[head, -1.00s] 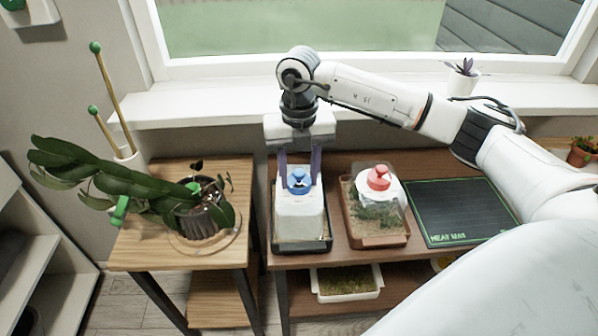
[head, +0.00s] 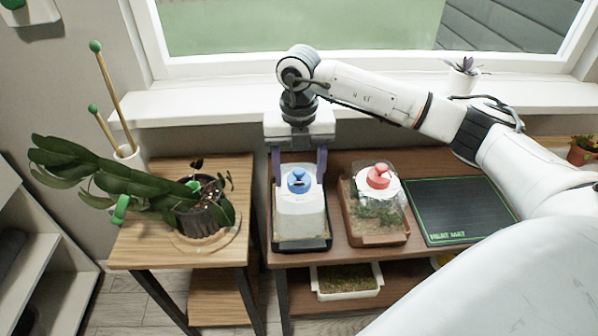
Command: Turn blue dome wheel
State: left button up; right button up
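The blue dome wheel (head: 298,180) is a round blue knob on top of a white, box-like dome (head: 300,215). The dome stands on a dark tray (head: 302,247) at the left end of the table. My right gripper (head: 298,178) comes down over it from the back. Its two purple fingers are spread wide, one to the left and one to the right of the wheel, with a clear gap on each side. It holds nothing. My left gripper is not in view.
A terrarium (head: 375,220) with a red knob (head: 378,176) stands close on the right, then a black heat mat (head: 455,212). A potted plant (head: 203,208) with long leaves is on the left wooden stand. The window sill (head: 200,109) runs behind.

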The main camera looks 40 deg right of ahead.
aim_at(299, 170)
jog(key=shift+r, duration=0.1)
notch_tip(299, 170, up, 10)
jog(key=shift+r, duration=0.1)
dwell(0.4)
dwell(0.4)
